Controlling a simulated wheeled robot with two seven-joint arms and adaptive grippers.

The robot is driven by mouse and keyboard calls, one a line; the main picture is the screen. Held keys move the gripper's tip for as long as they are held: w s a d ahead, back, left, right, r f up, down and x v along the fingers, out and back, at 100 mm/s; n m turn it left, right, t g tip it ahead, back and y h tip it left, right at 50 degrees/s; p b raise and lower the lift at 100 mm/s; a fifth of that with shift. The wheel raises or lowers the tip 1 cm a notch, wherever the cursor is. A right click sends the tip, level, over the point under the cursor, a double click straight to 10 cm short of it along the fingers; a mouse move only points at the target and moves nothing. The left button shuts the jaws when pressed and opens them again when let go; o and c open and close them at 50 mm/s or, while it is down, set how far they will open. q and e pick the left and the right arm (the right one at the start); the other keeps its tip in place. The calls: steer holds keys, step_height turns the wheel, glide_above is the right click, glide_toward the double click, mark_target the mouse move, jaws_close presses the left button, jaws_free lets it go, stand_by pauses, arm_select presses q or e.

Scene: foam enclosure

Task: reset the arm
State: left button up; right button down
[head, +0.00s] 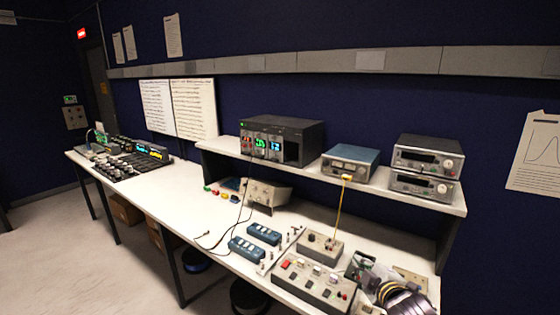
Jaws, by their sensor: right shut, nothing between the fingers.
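My right gripper (361,266) shows at the lower right, over the front part of the white bench (178,197). It is shut and holds nothing. It is small and partly mixed with the clutter behind it, so its fingertips are hard to make out. My left gripper is out of view.
Near my right gripper lie a grey control box (313,286) with knobs and a smaller box (320,247) with a yellow lead. Two blue boxes (248,249) sit further left. A raised shelf (312,172) carries instruments. Open floor (60,260) lies at the left.

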steer(key=s+a+f+m+g, duration=0.1)
steer(key=s+f+m+g, duration=0.45)
steer(key=s+f, duration=0.55)
steer(key=s+a+f+m+g, duration=0.1)
steer(key=s+f+m+g, duration=0.6)
steer(key=s, duration=0.8)
step_height(320, 180, down, 34)
steer(key=s+n, duration=0.1)
steer(key=s, duration=0.2)
steer(key=s+d+f, duration=0.2)
steer(key=s+f, duration=0.7)
steer(key=s, duration=0.2)
steer(key=s+d+f+h, duration=0.1)
steer(key=s+d+f, duration=0.1)
steer(key=s+f, duration=0.8)
steer(key=shift+s+d+f+g, duration=0.2)
steer(key=shift+s+d+g, duration=0.1)
steer(key=shift+s+g, duration=0.05)
